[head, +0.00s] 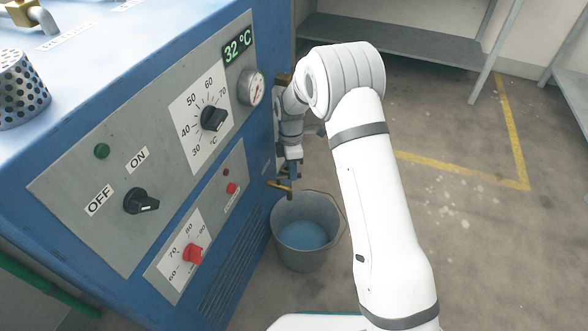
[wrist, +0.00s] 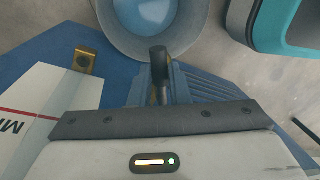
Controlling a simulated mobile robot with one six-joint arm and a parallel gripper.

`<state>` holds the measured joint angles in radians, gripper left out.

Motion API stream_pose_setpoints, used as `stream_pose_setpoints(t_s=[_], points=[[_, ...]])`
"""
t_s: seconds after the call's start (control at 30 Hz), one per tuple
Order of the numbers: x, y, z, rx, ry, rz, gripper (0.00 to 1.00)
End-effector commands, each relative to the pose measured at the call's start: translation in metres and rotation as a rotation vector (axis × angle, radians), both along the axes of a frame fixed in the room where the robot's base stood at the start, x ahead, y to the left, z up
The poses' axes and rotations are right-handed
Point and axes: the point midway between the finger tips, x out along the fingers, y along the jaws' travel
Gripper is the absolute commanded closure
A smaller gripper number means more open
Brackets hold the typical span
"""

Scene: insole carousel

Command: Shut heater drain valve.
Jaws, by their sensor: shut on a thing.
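The heater drain valve (head: 279,186) is a small brass fitting low on the right side of the blue heater, above a bucket. My gripper (head: 289,172) reaches down to it from above and is shut on its handle. The fingers and arm hide much of the valve body. I cannot tell its exact handle angle or whether water flows.
A grey bucket (head: 279,246) with bluish water (head: 302,235) stands on the floor below the valve. The heater's control panel (head: 120,178) has knobs, a gauge (head: 251,89) and a display (head: 238,50) reading 32 °C. The floor (head: 460,220) to the right is clear.

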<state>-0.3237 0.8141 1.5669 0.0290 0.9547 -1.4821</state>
Motion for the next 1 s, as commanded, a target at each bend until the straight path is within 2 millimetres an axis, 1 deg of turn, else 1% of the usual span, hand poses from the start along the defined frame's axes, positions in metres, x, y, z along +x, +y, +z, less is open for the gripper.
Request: stream_pose_setpoints(t_s=[0.03,0.13,0.17,0.4,0.63,0.77,0.87,1.0], points=[[0.000,-0.004,0.000,-0.006,0.004,0.001,1.00],[-0.001,-0.004,0.000,-0.007,0.004,0.002,1.00],[-0.001,-0.004,0.000,-0.007,0.004,0.002,0.82],[-0.001,-0.002,0.000,-0.005,0.002,0.002,0.63],[-0.001,-0.001,0.000,-0.004,0.001,0.003,0.62],[0.000,-0.001,0.004,-0.003,0.000,0.002,0.62],[0.000,-0.001,0.011,-0.003,0.000,0.002,0.62],[0.002,0.000,0.027,-0.003,-0.001,0.002,0.62]])
